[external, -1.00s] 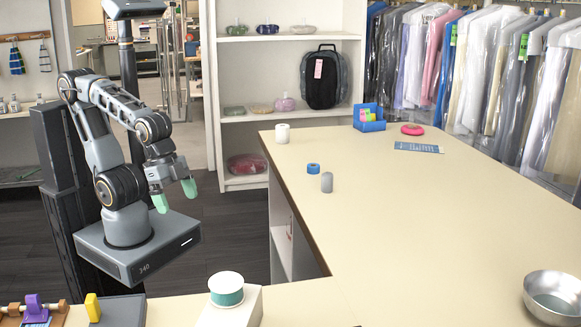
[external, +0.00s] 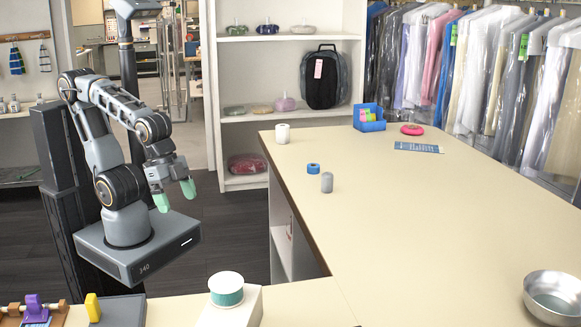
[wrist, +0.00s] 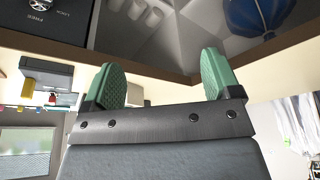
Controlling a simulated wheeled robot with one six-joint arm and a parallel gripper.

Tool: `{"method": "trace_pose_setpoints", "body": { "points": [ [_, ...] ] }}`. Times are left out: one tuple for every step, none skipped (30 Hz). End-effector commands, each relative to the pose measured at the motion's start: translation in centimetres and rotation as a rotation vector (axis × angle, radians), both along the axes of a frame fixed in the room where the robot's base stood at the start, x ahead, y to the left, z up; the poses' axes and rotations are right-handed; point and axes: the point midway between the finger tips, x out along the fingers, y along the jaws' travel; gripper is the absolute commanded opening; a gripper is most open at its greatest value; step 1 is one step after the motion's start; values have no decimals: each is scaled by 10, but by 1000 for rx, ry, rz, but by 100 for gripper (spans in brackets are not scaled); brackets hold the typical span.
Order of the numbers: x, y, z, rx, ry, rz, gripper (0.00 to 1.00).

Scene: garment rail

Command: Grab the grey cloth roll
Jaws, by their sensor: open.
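The grey cloth roll (external: 327,182) looks like a small upright grey cylinder standing on the cream counter (external: 400,220), near its left edge. My gripper (external: 175,195) hangs to the left of the counter, well apart from the roll, with its green fingertips pointing down. In the wrist view my gripper (wrist: 165,76) shows two green fingers spread wide with nothing between them. I cannot make out the grey roll in the wrist view.
A blue roll (external: 313,169) stands just behind the grey one. A white roll (external: 283,133), a blue box (external: 369,118) and a pink ring (external: 412,130) sit farther back. A metal bowl (external: 553,294) and a teal spool (external: 227,290) are in front. The counter's middle is clear.

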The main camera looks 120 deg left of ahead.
Motion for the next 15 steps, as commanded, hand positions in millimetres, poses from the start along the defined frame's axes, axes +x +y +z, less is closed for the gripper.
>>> {"method": "trace_pose_setpoints", "body": {
  "points": [
    [0, 0, 0, 0, 0, 0, 78],
    [0, 0, 0, 0, 0, 0, 75],
    [0, 0, 0, 0, 0, 0, 72],
    [0, 0, 0, 0, 0, 0, 69],
    [0, 0, 0, 0, 0, 0, 68],
    [0, 0, 0, 0, 0, 0, 68],
    [0, 0, 0, 0, 0, 0, 68],
    [0, 0, 0, 0, 0, 0, 68],
    [0, 0, 0, 0, 0, 0, 68],
    [0, 0, 0, 0, 0, 0, 68],
    [0, 0, 0, 0, 0, 2, 68],
    [0, 2, 0, 0, 0, 10, 68],
    [0, 5, 0, 0, 1, 21, 68],
    [0, 9, -1, 0, 5, 37, 68],
    [0, 17, -4, 0, 20, 69, 68]
  ]
}}
